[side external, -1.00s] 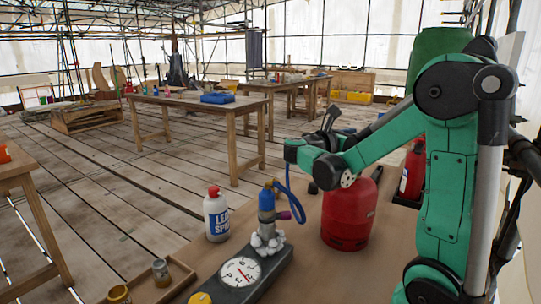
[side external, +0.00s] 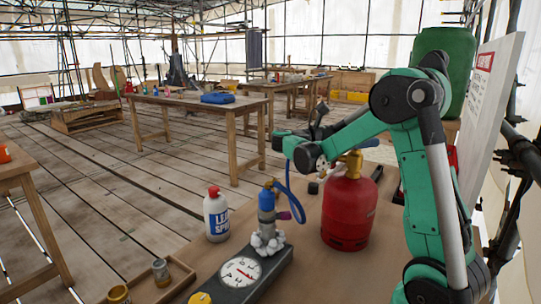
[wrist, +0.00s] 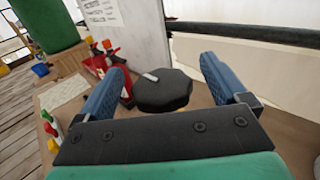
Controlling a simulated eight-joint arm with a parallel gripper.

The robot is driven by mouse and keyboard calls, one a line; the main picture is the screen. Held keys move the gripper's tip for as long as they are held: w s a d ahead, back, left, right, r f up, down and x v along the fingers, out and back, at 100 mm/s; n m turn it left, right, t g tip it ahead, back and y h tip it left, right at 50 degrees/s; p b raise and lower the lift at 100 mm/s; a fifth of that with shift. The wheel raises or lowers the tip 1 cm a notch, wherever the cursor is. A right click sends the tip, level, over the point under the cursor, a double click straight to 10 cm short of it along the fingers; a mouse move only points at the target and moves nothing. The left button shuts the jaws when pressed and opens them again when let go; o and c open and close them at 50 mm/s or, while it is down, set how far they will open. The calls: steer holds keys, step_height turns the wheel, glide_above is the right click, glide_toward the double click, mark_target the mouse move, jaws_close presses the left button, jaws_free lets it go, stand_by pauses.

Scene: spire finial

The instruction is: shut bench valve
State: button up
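A black lobed knob (wrist: 163,92) with a white mark on top shows in the wrist view, and I take it for the bench valve's handle. It appears between the two blue fingers of my gripper (wrist: 161,70), which are wide apart and hold nothing. Whether the knob lies between the fingertips or beyond them is hard to tell. In the side external view my arm's end (side external: 300,150) is above the bench, left of a red gas cylinder's brass top, and my fingers cannot be made out.
The red gas cylinder (side external: 348,210) stands on the bench near my arm. A blue torch-like fitting (side external: 267,208) with a hose, a gauge (side external: 240,271) and a white spray can (side external: 216,217) stand left of it. A white board (wrist: 140,30) is behind the knob.

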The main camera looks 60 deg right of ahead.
steer(key=shift+w+a, duration=0.3)
steer(key=shift+w, duration=0.05)
step_height(320, 180, up, 7)
steer(key=w+a, duration=0.1)
steer(key=shift+w+a, duration=0.25)
